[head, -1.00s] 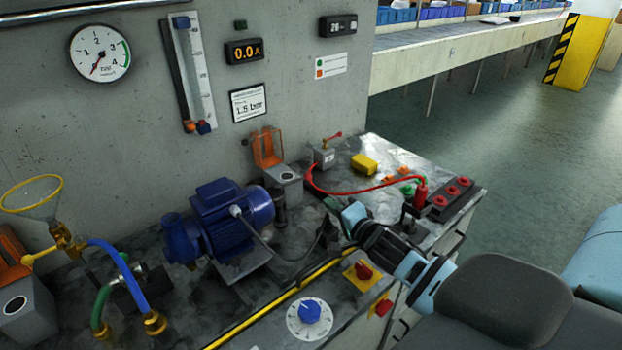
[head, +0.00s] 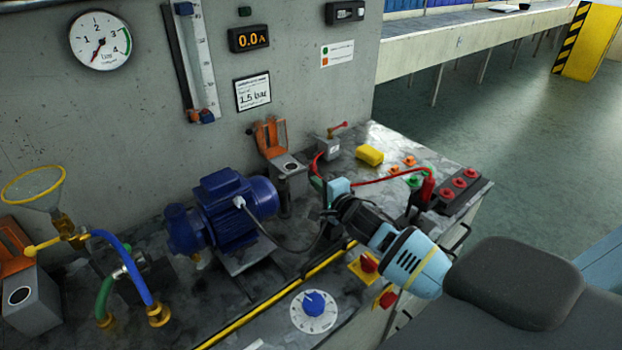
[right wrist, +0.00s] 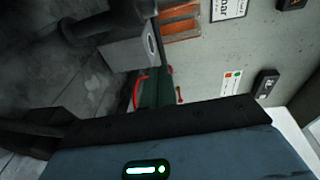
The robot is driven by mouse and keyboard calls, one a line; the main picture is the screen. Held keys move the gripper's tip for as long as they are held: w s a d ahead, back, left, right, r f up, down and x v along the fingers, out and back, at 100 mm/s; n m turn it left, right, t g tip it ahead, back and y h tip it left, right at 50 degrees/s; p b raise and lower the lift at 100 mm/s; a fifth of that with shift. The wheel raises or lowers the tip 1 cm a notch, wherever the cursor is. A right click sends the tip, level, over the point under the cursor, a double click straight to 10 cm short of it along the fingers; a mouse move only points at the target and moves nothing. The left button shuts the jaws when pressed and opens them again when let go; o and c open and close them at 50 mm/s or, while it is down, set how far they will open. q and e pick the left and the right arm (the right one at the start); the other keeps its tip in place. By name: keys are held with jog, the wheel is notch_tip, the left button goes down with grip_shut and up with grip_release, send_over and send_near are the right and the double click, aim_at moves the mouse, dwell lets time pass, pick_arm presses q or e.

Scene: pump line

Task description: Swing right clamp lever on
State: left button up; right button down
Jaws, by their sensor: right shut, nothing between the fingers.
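The right clamp is a grey block (head: 291,166) with an upright orange lever (head: 271,137), standing near the wall behind the blue motor (head: 222,212). In the right wrist view its orange lever (right wrist: 181,22) and grey block (right wrist: 128,52) show at the top. My right gripper (head: 336,194) is shut and empty, in front of and to the right of the clamp, apart from the lever. Its fingertips are partly hidden by its own body. Another clamp with an orange lever (head: 13,246) stands at the far left. My left gripper is not in view.
A red cable (head: 385,180) runs near my right gripper to a socket block (head: 460,188). A small grey switch box with a red lever (head: 329,146) and a yellow block (head: 369,155) stand behind. A yellow rail (head: 275,295) and blue dial (head: 314,303) lie in front.

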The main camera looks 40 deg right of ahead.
aim_at(306, 169)
jog(key=w, duration=0.3)
jog(key=shift+w+d+f, duration=0.1)
jog(key=shift+w+f, duration=0.1)
jog(key=shift+w, duration=0.1)
jog(key=shift+w+d+r, duration=0.15)
jog(key=shift+w+d, duration=0.05)
jog(key=shift+w, duration=0.2)
jog(key=shift+w+d+r, duration=0.15)
jog(key=shift+w, duration=0.2)
